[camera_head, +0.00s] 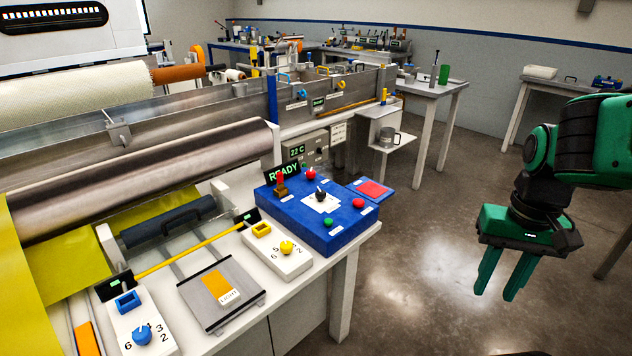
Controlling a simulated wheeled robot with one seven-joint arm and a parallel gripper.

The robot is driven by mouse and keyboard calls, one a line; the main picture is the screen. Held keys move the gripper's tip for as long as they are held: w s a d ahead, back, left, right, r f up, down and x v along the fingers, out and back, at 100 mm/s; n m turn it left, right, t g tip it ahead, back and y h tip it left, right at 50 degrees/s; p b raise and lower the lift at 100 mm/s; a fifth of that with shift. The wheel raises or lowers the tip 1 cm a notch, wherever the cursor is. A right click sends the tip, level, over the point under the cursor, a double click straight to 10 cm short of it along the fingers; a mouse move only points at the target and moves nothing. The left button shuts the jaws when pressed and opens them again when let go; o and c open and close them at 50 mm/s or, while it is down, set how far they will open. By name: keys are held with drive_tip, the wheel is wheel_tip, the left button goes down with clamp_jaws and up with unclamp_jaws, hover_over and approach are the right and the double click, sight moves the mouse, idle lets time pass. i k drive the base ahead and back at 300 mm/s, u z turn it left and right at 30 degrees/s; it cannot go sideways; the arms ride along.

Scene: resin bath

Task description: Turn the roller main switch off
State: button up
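A blue control box (347,238) stands on the white table by the rollers. On its top, a black rotary knob (320,194) sits on a white plate and looks like a main switch; its label is too small to read. Around it are a red-topped brown lever (281,187), a red knob (310,174), a red button (358,203) and a green button (327,222). My green gripper (503,277) hangs in the air well to the right of the box, fingers pointing down. Its fingers are apart with nothing between them.
A display behind the box reads READY (283,172). A white panel with a yellow knob (287,247) and another with a blue knob (141,335) lie left of the box. A blue-edged red pad (371,188) lies at its right. The floor between box and gripper is clear.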

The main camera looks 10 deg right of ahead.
sight(311, 172)
drive_tip(key=u, duration=0.4)
drive_tip(key=i, duration=0.95)
drive_tip(key=z, duration=0.15)
